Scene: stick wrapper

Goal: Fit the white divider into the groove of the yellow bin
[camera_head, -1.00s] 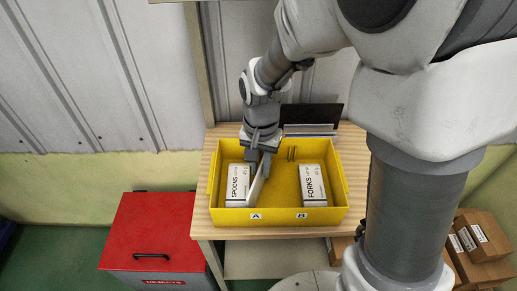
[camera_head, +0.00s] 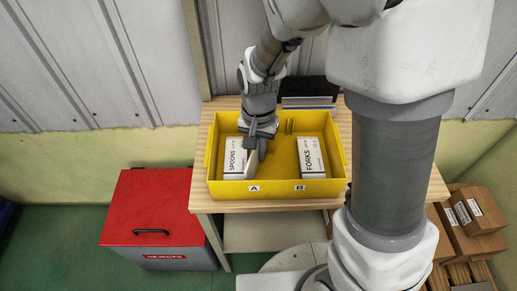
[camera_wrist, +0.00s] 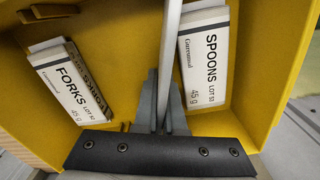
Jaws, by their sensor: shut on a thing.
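The yellow bin (camera_head: 335,187) stands on a wooden table. Its front carries labels A and B, and a pair of raised ribs, seemingly the groove, shows at its back wall (camera_head: 291,125). My gripper (camera_head: 257,152) reaches into the left half of the bin, shut on the white divider (camera_head: 250,164), beside the spoons box. In the wrist view the divider (camera_wrist: 169,50) is a thin upright plate seen edge-on between the fingers (camera_wrist: 160,120). It lies left of the ribs in the head view, apart from them. Its lower edge is hidden.
A white spoons box (camera_head: 235,157) lies in the bin's left part and a forks box (camera_head: 311,157) in its right part. A dark rack (camera_head: 310,88) stands behind the bin.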

